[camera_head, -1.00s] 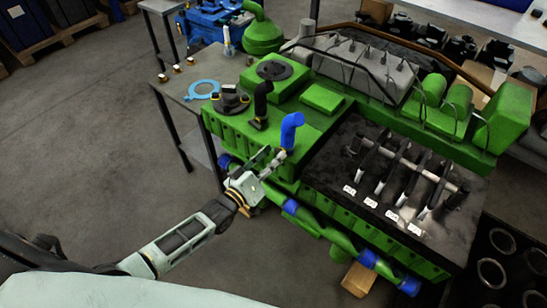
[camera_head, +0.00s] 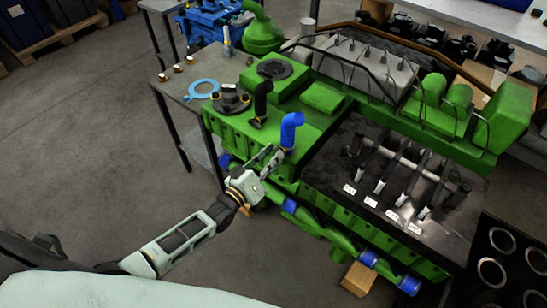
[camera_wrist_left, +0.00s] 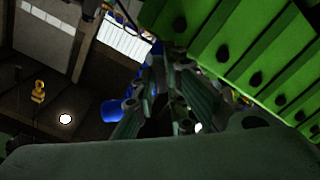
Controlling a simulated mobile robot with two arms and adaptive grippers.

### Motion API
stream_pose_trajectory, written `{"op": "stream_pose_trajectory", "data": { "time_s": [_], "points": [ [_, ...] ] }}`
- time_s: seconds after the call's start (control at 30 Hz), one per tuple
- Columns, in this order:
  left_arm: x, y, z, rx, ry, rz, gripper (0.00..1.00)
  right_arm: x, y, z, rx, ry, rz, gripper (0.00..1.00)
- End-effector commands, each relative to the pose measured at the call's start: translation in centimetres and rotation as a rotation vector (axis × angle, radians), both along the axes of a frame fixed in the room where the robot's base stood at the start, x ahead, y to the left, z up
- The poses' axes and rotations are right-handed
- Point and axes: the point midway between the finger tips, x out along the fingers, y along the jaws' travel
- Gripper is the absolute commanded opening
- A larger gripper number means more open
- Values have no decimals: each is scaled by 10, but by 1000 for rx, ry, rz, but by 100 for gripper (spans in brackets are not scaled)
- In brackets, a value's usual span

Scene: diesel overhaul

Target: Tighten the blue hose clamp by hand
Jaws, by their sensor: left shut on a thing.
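The blue hose (camera_head: 291,130) is a bent upright pipe on the near top edge of the green engine (camera_head: 310,150). The hose clamp at its foot (camera_head: 284,151) is small and mostly hidden by my fingers. My left gripper (camera_head: 275,157) reaches in from the left and is shut on the clamp at the hose's base. In the left wrist view its fingers (camera_wrist_left: 155,100) show dark in front of the green engine side, with a blue piece (camera_wrist_left: 115,110) beside them. My right gripper is not in view.
A black hose (camera_head: 262,100) stands left of the blue one. A lower green pipe with blue joints (camera_head: 290,206) runs along the engine's near side.

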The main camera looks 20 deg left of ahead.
Motion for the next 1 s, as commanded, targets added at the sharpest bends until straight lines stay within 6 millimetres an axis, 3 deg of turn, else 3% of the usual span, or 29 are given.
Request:
{"op": "stream_pose_trajectory", "data": {
  "time_s": [1.0],
  "points": [
    [-1,0,-1,580,-212,2,0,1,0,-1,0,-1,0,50]
  ]
}}
